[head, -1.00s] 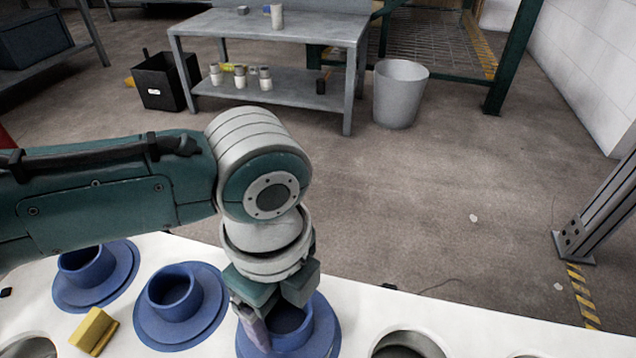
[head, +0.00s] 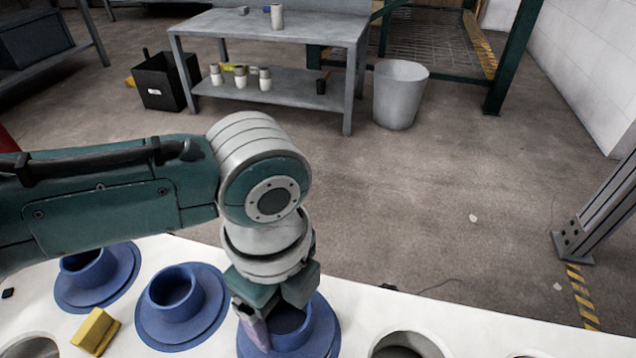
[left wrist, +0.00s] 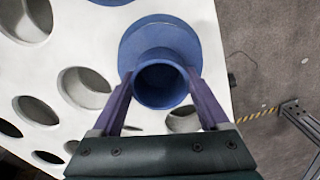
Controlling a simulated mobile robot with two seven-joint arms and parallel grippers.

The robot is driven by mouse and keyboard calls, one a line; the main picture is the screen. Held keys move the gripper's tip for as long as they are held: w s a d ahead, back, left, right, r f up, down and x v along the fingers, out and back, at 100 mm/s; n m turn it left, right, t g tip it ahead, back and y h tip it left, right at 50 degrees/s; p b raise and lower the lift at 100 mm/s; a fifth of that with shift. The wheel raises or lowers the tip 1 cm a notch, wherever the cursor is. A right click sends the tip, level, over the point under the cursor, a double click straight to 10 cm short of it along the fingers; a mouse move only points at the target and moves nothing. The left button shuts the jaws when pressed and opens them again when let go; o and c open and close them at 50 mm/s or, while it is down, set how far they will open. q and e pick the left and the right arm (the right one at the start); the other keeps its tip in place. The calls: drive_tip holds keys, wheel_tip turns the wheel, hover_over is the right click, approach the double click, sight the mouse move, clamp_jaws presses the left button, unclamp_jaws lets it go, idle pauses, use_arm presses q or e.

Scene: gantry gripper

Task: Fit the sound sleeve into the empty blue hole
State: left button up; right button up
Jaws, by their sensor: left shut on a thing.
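A blue sleeve (head: 290,322) stands over a wide blue ring (head: 328,335) on the white plate, at the bottom middle of the head view. My left gripper (head: 275,318) is shut on this sleeve from above. The left wrist view shows the sleeve's round open mouth (left wrist: 162,86) between the two purple fingers of my left gripper (left wrist: 162,78), with the blue ring (left wrist: 160,40) behind it. I cannot tell how deep the sleeve sits. Two more blue sleeves (head: 176,293) (head: 88,266) stand upright in blue rings to the left. My right gripper is not in view.
The white plate (head: 375,305) has several plain round holes; one hole (head: 408,347) lies right of the held sleeve. A yellow block (head: 95,332) lies on the plate. A grey table (head: 270,28), a black bin (head: 163,80) and a grey bin (head: 400,95) stand beyond, across open floor.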

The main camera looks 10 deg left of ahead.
sight(286, 323)
use_arm(q)
drive_tip(key=shift+p, duration=0.4)
idle(0.5)
drive_tip(key=shift+f+b, duration=1.3)
drive_tip(key=shift+f, duration=0.35)
drive_tip(key=o, duration=1.5)
wheel_tip(286, 323, up, 9)
drive_tip(key=p, duration=0.6)
drive_tip(key=shift+r, duration=0.5)
